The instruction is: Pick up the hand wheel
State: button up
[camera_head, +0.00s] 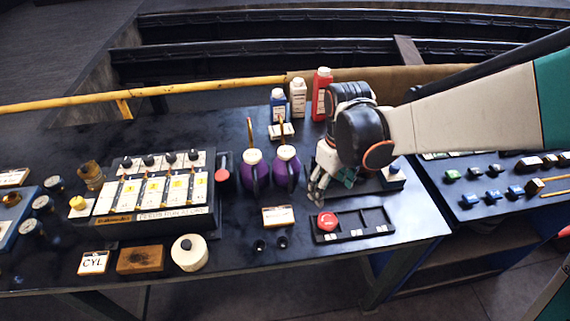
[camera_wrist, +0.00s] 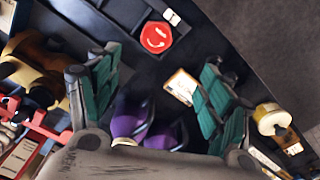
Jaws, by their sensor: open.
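The hand wheel appears to be the small red round piece (camera_head: 327,221) in the left compartment of a dark divided tray (camera_head: 375,236). In the wrist view the red piece (camera_wrist: 156,38) is at the top middle, with pale curved marks on its face. My gripper (camera_head: 319,188) is above the table, behind the tray and the red piece in the head view.
Two purple oil cans (camera_head: 287,168) with upright spouts stand left of my gripper. Red (camera_head: 321,95), white (camera_head: 298,98) and blue bottles stand behind. A labelled card (camera_head: 278,216) lies left of the tray. A cream round piece (camera_head: 189,253) and a switch panel (camera_head: 155,190) are further left.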

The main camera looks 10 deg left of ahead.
jog(key=b, duration=0.3)
send_over(327, 219)
notch_tip(327, 219, down, 9)
jog(key=shift+s+a+r, duration=0.1)
jog(key=shift+s+a, duration=0.05)
jog(key=f+b, duration=0.1)
jog(key=f, duration=0.4)
jog(key=shift+w+f+b, duration=0.1)
jog(key=shift+w+b, duration=0.1)
jog(key=shift+b, duration=0.15)
jog(key=shift+d, duration=0.2)
jog(key=c, duration=1.4)
